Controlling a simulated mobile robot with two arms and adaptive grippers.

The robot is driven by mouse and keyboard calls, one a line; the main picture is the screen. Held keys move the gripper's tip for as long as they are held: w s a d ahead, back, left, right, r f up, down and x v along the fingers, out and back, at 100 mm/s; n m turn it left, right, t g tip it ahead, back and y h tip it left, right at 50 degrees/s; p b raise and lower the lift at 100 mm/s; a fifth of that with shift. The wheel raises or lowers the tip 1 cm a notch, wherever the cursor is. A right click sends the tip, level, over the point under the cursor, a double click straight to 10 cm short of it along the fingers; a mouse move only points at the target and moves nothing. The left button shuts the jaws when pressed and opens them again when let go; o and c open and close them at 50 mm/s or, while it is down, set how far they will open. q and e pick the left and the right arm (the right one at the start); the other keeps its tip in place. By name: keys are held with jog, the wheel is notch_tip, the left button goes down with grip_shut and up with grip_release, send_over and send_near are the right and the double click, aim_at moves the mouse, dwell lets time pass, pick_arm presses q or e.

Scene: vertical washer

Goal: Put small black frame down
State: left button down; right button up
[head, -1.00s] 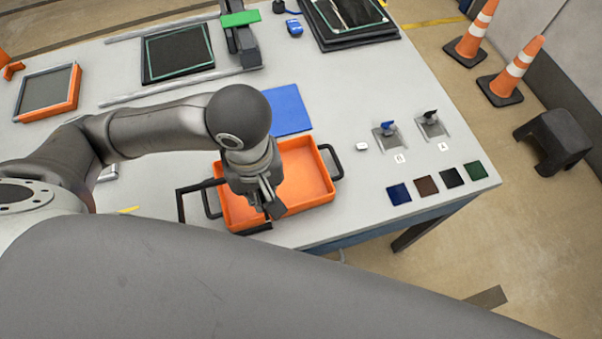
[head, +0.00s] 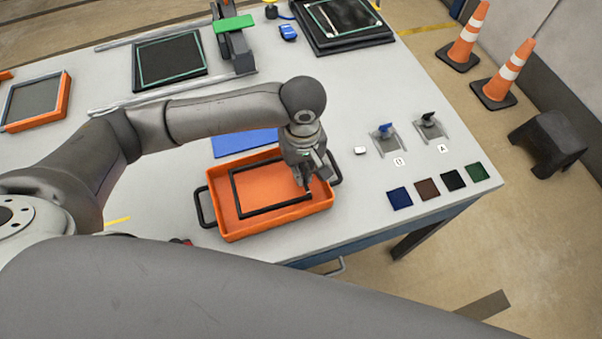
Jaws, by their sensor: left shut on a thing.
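The small black frame (head: 236,196) is a thin rectangular outline over the orange tray (head: 225,218). It appears within the tray's rim; I cannot tell whether it touches the tray floor. My left gripper (head: 308,188) is shut on the frame's right side, near the tray's right wall. The tray has black handles at its left and right ends. My right gripper is not in view.
A blue sheet (head: 240,143) lies behind the tray. Two small switches, one blue (head: 384,131) and one black (head: 428,120), stand to the right, with several coloured squares (head: 427,189) near the table's right edge. An orange-rimmed panel (head: 38,102) lies at the left.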

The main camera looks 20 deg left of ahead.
pick_arm(q)
jog(key=shift+f, duration=1.4)
jog(key=c, duration=1.6)
grip_release()
notch_tip(320, 180, up, 12)
jog(key=shift+r, duration=0.1)
